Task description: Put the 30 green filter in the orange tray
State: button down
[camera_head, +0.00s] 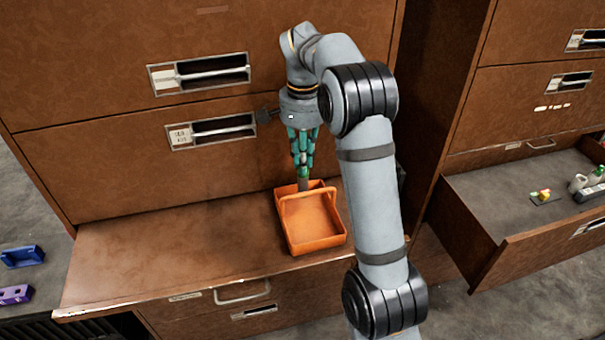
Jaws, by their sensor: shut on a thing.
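The orange tray (318,238) with a raised handle sits on the brown ledge below the cabinet drawers. My gripper (303,178) points down over the back left part of the tray, near its rear wall and handle. Its teal fingers are shut on a small dark greyish thing (303,185), mostly hidden by the fingers and too small to identify for sure as the 30 green filter. Whether this thing touches the tray's floor cannot be told. My arm covers the area just right of the tray.
The brown ledge (170,255) is clear left of the tray. Closed drawers stand close behind. At right, an open drawer (500,200) holds a small block on a dark plate (545,198) and bottles (580,183). Blue (22,256) and purple (15,294) holders lie at far left.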

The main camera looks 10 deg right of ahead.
aim_at(303, 180)
notch_tip(303, 180, down, 4)
jog(key=shift+s+r, duration=0.15)
jog(key=shift+r, duration=0.05)
jog(key=shift+w+f+p, duration=0.1)
jog(key=shift+w+p, duration=0.1)
jog(key=shift+p, duration=0.15)
jog(key=shift+w+f, duration=0.1)
jog(key=shift+f, duration=0.15)
jog(key=shift+f+b, duration=0.25)
jog(key=shift+b, duration=0.05)
jog(key=c, duration=1.7)
grip_release()
jog(key=shift+r, duration=0.1)
